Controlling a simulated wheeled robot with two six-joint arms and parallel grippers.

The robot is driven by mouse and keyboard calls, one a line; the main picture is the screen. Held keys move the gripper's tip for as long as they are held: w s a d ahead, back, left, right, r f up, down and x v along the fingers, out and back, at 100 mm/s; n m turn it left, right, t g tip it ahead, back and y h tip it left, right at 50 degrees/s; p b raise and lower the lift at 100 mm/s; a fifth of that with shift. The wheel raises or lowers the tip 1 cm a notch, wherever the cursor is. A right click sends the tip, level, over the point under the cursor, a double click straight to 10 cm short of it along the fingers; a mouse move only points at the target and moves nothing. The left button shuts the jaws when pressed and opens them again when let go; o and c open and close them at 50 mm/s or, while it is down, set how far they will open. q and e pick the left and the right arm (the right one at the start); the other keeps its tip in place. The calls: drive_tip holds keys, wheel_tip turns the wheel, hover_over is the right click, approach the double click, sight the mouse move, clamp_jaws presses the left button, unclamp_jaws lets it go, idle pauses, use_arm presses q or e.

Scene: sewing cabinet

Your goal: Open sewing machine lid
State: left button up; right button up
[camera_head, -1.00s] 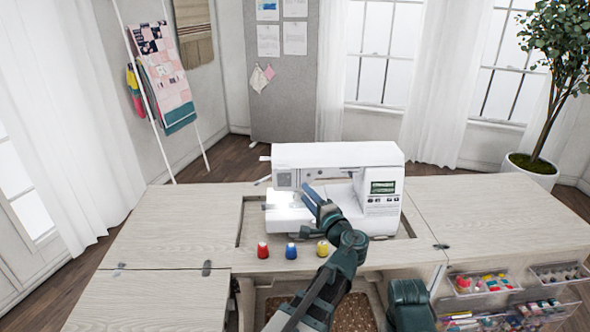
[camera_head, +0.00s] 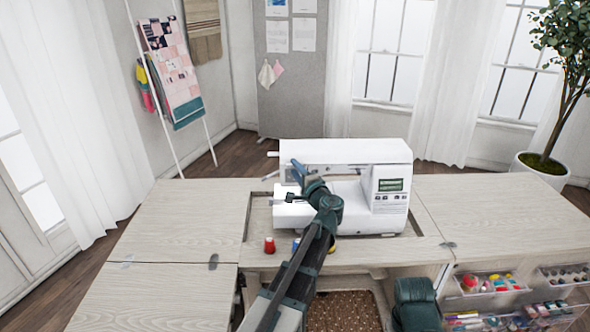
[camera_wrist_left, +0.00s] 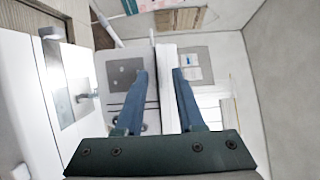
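The white sewing machine (camera_head: 345,152) stands in the cabinet's recess with its small screen at the right. Its top lid looks shut, lying flat along the top. My left gripper (camera_head: 293,170) is in front of the machine's upper left part, just below the top edge. In the left wrist view, the blue fingers of my left gripper (camera_wrist_left: 158,80) are apart with nothing visibly held between them. White parts of the sewing machine (camera_wrist_left: 25,100) fill the left of that view. Whether a finger touches the lid I cannot tell. My right gripper is not in view.
A red thread spool (camera_head: 269,245) stands at the cabinet's front edge. A blue spool (camera_head: 296,244) beside it is partly hidden by my left arm. The wooden cabinet top (camera_head: 190,220) is clear on both sides. Clear bins (camera_head: 490,283) hang at the front right.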

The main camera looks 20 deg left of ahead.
use_arm(q)
drive_tip(key=shift+w+a, duration=0.25)
drive_tip(key=shift+a, duration=0.05)
clamp_jaws()
idle(1.4)
